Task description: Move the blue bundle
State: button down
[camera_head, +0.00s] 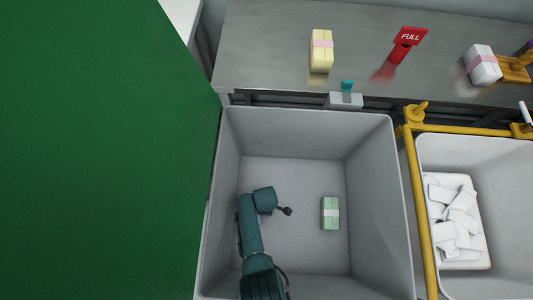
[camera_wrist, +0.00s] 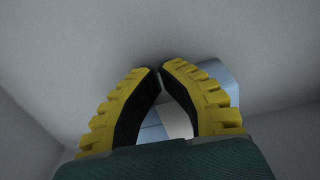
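The blue bundle (camera_wrist: 228,80) shows only in part in the wrist view, behind my fingers. A blue end sticks out past the right finger, and more blue with a pale band (camera_wrist: 176,122) shows in the gap between the fingers. My gripper (camera_wrist: 160,71) has two yellow ribbed fingers with black inner faces. Their tips come together, almost touching, and I see nothing clearly pinched between the tips. In the head view my arm reaches down into the large grey bin (camera_head: 388,160). No blue bundle shows there, and the fingers are not clear.
A light green bundle (camera_head: 331,213) lies on the bin floor, right of my arm. Behind, a metal table (camera_head: 262,55) holds a yellow bundle (camera_head: 321,51), a red FULL sign (camera_head: 409,40) and a white bundle (camera_head: 482,66). A yellow-framed bin (camera_head: 495,160) holds white pieces. A green surface (camera_head: 100,150) fills the left.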

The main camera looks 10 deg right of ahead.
jog(key=d, duration=0.2)
jog(key=shift+s+d, duration=0.35)
jog(key=shift+s+d+r+p, duration=0.1)
jog(key=shift+d+r+p, duration=0.25)
jog(key=shift+r+p, duration=0.2)
jog(key=shift+d+r+p, duration=0.3)
jog(key=shift+r+p, duration=0.2)
jog(key=shift+r, duration=0.05)
notch_tip(320, 180, up, 8)
jog(key=p, duration=0.5)
jog(key=shift+a, duration=0.15)
jog(key=shift+f, duration=0.15)
